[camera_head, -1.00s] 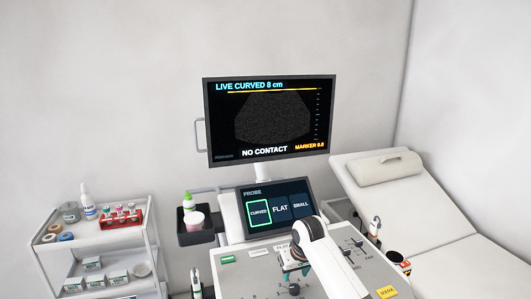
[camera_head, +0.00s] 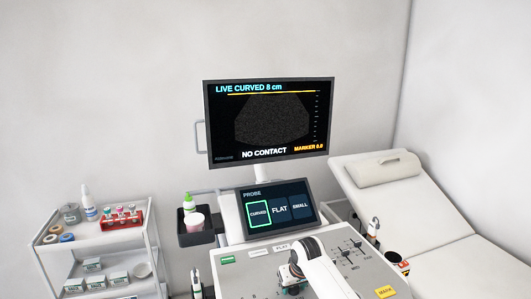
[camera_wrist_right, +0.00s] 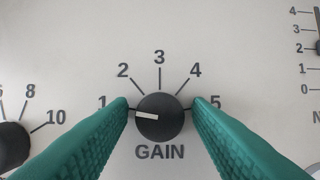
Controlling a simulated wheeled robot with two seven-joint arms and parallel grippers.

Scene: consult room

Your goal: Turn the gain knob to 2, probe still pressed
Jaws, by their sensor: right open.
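The black gain knob (camera_wrist_right: 160,119) sits in the middle of the right wrist view, its white pointer aimed left at the 1 mark. My right gripper (camera_wrist_right: 161,106) is open, one green finger on each side of the knob, with a narrow gap visible on both sides. In the head view the right gripper (camera_head: 292,288) is low over the console panel (camera_head: 243,258), and my arm hides the knob. The monitor (camera_head: 269,120) reads "NO CONTACT", "LIVE CURVED 8 cm". A probe-like handle (camera_head: 374,228) stands at the console's right side. My left gripper is out of view.
Another dial (camera_wrist_right: 12,138) lies left of the gain knob, and a slider scale (camera_wrist_right: 308,48) lies to the right. The touch screen (camera_head: 278,206) has CURVED outlined. The exam bed (camera_head: 410,205) is at right, a supply trolley (camera_head: 98,245) at left.

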